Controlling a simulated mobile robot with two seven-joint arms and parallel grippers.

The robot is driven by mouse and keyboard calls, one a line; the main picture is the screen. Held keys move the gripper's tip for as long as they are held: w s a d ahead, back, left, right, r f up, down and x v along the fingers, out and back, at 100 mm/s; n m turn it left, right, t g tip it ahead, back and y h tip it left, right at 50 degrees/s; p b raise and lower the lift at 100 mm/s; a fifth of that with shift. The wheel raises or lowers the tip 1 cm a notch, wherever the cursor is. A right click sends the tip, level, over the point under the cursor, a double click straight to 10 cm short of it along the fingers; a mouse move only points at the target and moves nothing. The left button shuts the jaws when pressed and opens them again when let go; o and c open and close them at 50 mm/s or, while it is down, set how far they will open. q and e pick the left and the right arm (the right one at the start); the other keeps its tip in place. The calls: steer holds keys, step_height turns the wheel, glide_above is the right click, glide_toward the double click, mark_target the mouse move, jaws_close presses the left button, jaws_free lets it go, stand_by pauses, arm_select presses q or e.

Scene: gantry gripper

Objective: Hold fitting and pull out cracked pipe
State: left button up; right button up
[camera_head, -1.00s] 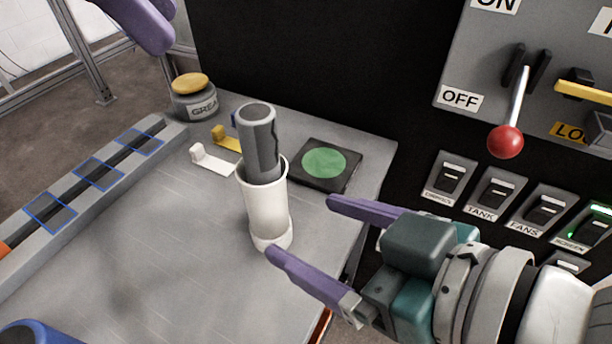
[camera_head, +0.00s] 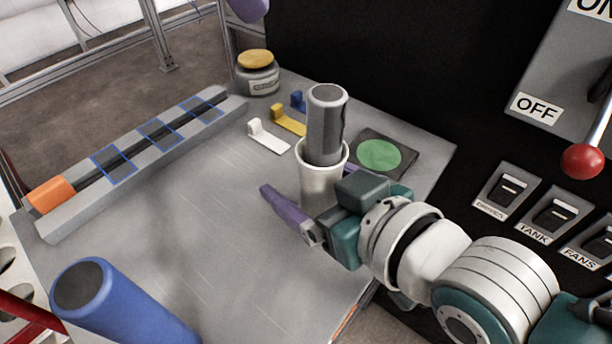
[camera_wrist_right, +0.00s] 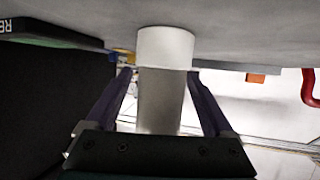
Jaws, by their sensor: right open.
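The white fitting (camera_head: 320,185) stands upright on the grey table. The dark grey pipe (camera_head: 327,125) stands in its open top, with a jagged dark mark along its right side. My right gripper (camera_head: 308,192) is open at the fitting, one purple finger on its left, the other mostly hidden behind the hand.
A green disc on a dark pad (camera_head: 378,155), small white, yellow and blue clips (camera_head: 288,122) and a grease jar (camera_head: 257,75) stand behind. A rail (camera_head: 140,150) runs along the left. A blue cylinder (camera_head: 110,300) is front left. The switch panel (camera_head: 550,215) is right.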

mark_target(320, 97)
steer(key=c, duration=1.4)
arm_select(q)
steer(key=o, duration=0.4)
steer(key=shift+c, duration=0.2)
steer(key=n, duration=0.1)
steer(key=s+d+n+y, duration=0.1)
steer(key=shift+d+n+t, duration=0.1)
steer(key=shift+n+t, duration=0.3)
steer(key=d+f+n, duration=0.1)
steer(key=f, duration=0.2)
steer(key=w+d+f+n+y, duration=0.1)
steer(key=d+f, duration=0.1)
steer(key=f, duration=0.2)
steer(key=d+f+n+t, duration=0.1)
steer(key=f+n, duration=0.1)
steer(key=f, duration=0.2)
steer(key=shift+w+d+y, duration=0.2)
steer(key=shift+w+y, duration=0.1)
steer(key=shift+w, duration=0.1)
jaws_close()
